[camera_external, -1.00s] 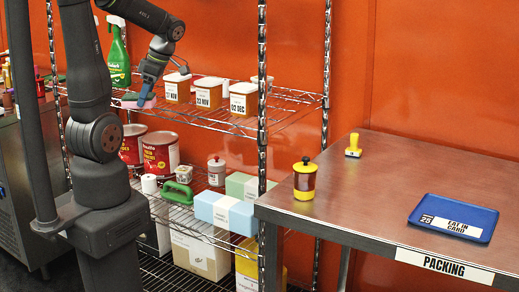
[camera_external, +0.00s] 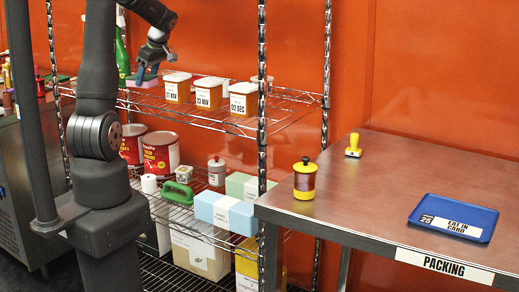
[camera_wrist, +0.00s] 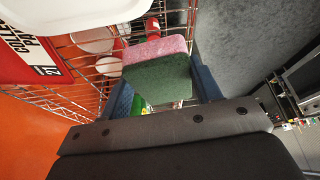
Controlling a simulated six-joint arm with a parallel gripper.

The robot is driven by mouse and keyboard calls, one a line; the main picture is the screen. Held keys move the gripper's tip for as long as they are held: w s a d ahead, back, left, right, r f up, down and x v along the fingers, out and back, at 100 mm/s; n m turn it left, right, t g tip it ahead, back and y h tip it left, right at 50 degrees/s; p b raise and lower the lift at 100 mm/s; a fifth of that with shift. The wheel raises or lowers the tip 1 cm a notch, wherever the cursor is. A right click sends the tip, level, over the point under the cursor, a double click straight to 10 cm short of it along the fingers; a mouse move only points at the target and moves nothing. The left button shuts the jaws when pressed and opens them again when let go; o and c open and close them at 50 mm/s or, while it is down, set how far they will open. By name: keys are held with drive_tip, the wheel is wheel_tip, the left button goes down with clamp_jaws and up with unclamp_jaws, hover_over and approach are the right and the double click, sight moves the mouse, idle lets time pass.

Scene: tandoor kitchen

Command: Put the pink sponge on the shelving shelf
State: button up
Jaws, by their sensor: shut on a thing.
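The pink sponge (camera_wrist: 155,50) has a green scouring side (camera_wrist: 158,80). My gripper (camera_wrist: 158,76) is shut on it, with a blue finger on each side. In the external view, the sponge (camera_external: 147,84) shows as a small pink strip under my gripper (camera_external: 144,74), at the left end of the shelving's upper wire shelf (camera_external: 205,117). It appears a little above the shelf wires; I cannot tell the exact gap.
Labelled tubs (camera_external: 209,93) stand on the upper shelf, just right of my gripper. A green bottle (camera_external: 122,55) stands behind it, partly hidden by my arm. Red tins (camera_external: 160,153) and boxes (camera_external: 226,212) fill lower shelves. The upper shelf's right end is clear.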

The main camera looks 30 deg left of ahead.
sight(175, 75)
drive_tip(key=shift+m+t, duration=0.4)
drive_tip(key=shift+m, duration=0.5)
drive_tip(key=w+a, duration=0.3)
drive_tip(key=shift+a+r, duration=0.3)
drive_tip(key=shift+r, duration=0.05)
drive_tip(key=shift+w+a+f, duration=0.1)
drive_tip(key=shift+f, duration=2.35)
drive_tip(key=shift+f, duration=0.1)
drive_tip(key=o, duration=0.9)
drive_tip(key=shift+o, duration=0.2)
drive_tip(key=v, duration=0.5)
drive_tip(key=shift+a, duration=0.1)
drive_tip(key=d, duration=1.2)
drive_tip(key=shift+d, duration=0.1)
